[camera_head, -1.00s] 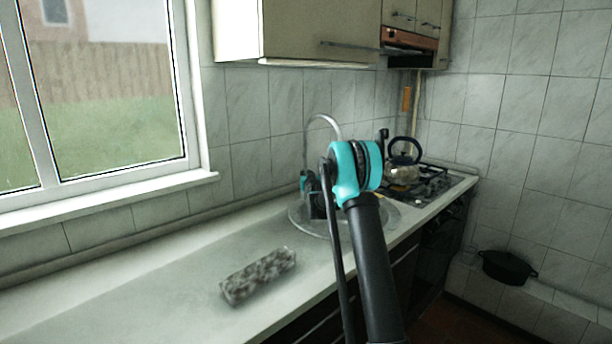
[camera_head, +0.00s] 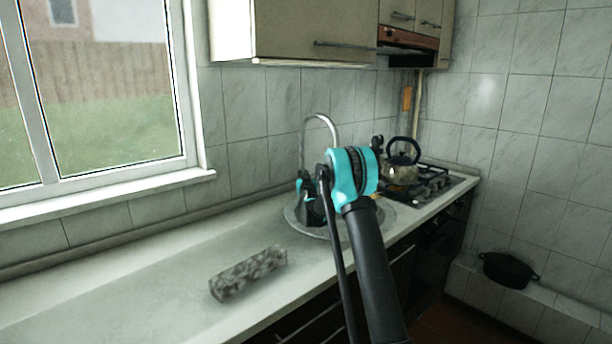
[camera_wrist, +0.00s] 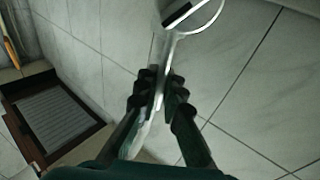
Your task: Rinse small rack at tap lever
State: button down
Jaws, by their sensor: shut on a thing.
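The chrome tap (camera_head: 318,117) arches over the round sink (camera_head: 293,224) at the back of the counter. My gripper (camera_head: 306,198) is low beside the tap's foot, over the sink's left part, partly behind my arm. In the wrist view my gripper (camera_wrist: 160,92) is closed around a thin light grey shaft (camera_wrist: 158,70) that curves into a loop at the top. It looks like part of the tap; I cannot tell whether it is the lever. I see nothing that I can clearly name a small rack.
A grey speckled block (camera_head: 248,273) lies on the counter (camera_head: 120,300), left of the sink. A kettle (camera_head: 401,170) stands on the hob (camera_head: 433,184) at the right. A black pot (camera_head: 508,270) sits low by the wall. The counter's left part is clear.

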jog(key=c, duration=1.6)
grip_release()
jog(key=shift+s, duration=0.1)
jog(key=s, duration=0.4)
jog(key=s+f, duration=0.1)
jog(key=s, duration=0.6)
jog(key=shift+s+d+f, duration=0.2)
jog(key=shift+s+d, duration=0.05)
jog(key=shift+s, duration=0.15)
